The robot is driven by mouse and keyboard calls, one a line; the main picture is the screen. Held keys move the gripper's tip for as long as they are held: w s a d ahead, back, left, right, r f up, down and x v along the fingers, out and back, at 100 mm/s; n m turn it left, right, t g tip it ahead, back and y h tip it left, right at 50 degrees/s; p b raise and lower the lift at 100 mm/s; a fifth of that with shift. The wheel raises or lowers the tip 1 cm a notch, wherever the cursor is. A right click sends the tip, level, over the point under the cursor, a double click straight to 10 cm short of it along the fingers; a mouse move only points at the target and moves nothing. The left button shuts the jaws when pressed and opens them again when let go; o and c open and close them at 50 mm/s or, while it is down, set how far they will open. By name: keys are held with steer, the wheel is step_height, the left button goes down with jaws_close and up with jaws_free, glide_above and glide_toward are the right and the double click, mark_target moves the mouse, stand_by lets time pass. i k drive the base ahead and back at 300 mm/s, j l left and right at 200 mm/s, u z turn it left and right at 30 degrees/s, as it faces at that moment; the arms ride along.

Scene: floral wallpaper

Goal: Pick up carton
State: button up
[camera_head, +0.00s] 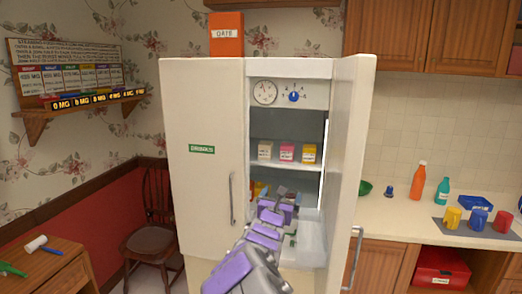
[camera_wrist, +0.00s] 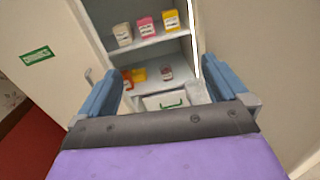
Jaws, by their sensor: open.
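Three small cartons stand upright on the upper shelf inside the open fridge: a white carton (camera_head: 265,150), a pink carton (camera_head: 287,152) and a yellow carton (camera_head: 309,153). In the wrist view the white (camera_wrist: 123,34), pink (camera_wrist: 145,28) and yellow (camera_wrist: 171,20) cartons show near the top, beyond my fingertips. My gripper (camera_head: 282,194) is at the fridge opening, below the carton shelf. In the wrist view my gripper (camera_wrist: 163,80) is open, with its blue fingers wide apart and nothing between them. The three cartons look alike in shape, with labels too small to read.
The fridge's left door (camera_head: 205,150) and right door (camera_head: 348,150) flank the opening. A lower shelf holds orange and yellow items (camera_wrist: 134,75) and a small jar (camera_wrist: 166,72), above a drawer (camera_wrist: 160,102) with a green handle. A counter (camera_head: 410,214) with cups stands right.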

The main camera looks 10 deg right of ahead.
mark_target(265, 148)
steer(key=i, duration=1.6)
